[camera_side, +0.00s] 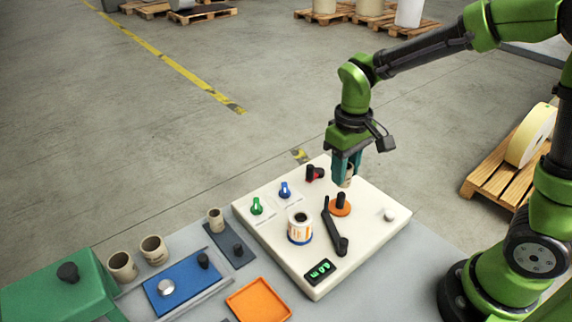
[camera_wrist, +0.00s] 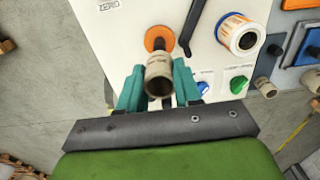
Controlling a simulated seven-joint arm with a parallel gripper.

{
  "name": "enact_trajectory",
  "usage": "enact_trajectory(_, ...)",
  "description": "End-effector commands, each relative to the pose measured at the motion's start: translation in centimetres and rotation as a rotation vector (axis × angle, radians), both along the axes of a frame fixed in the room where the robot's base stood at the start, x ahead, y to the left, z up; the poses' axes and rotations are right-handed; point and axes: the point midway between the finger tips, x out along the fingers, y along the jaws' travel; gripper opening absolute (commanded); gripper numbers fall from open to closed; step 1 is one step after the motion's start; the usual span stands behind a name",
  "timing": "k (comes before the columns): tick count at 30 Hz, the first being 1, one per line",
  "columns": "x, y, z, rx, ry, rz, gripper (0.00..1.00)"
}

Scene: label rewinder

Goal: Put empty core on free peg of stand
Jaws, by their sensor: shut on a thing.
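My gripper (camera_side: 346,168), with teal fingers, is shut on a tan cardboard core (camera_side: 349,180). In the wrist view the core (camera_wrist: 160,74) sits between the fingers (camera_wrist: 160,88), its open end facing the camera. The gripper is over the white rewinder (camera_side: 375,235), close to the black spindle (camera_side: 341,199) on its orange disc (camera_side: 340,209). The exact gap between core and spindle is hard to judge. The dark grey stand (camera_side: 222,239) is left of the rewinder. One smaller core (camera_side: 215,220) stands on its far end; its near peg (camera_side: 238,249) is bare.
A label roll (camera_side: 300,228) and a black lever (camera_side: 334,226) are on the rewinder, with green (camera_side: 257,206) and blue (camera_side: 285,189) knobs. Left are a blue fixture (camera_side: 183,288), two cores (camera_side: 152,248), a green box (camera_side: 60,295) and an orange tray (camera_side: 259,301).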

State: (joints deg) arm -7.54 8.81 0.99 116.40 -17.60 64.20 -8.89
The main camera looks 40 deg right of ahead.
Motion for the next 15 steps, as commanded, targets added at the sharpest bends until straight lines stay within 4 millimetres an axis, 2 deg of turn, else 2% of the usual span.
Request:
enact_trajectory(2,0.5,0.7,0.1,0.0,-0.001,0.019,0.19)
enact_trajectory(5,1.8,2.7,0.2,0.0,0.0,0.073,0.19)
enact_trajectory(10,4.8,9.1,0.4,-0.001,0.001,0.228,0.19)
enact_trajectory(15,6.4,16.3,0.2,-0.001,0.002,0.38,0.19)
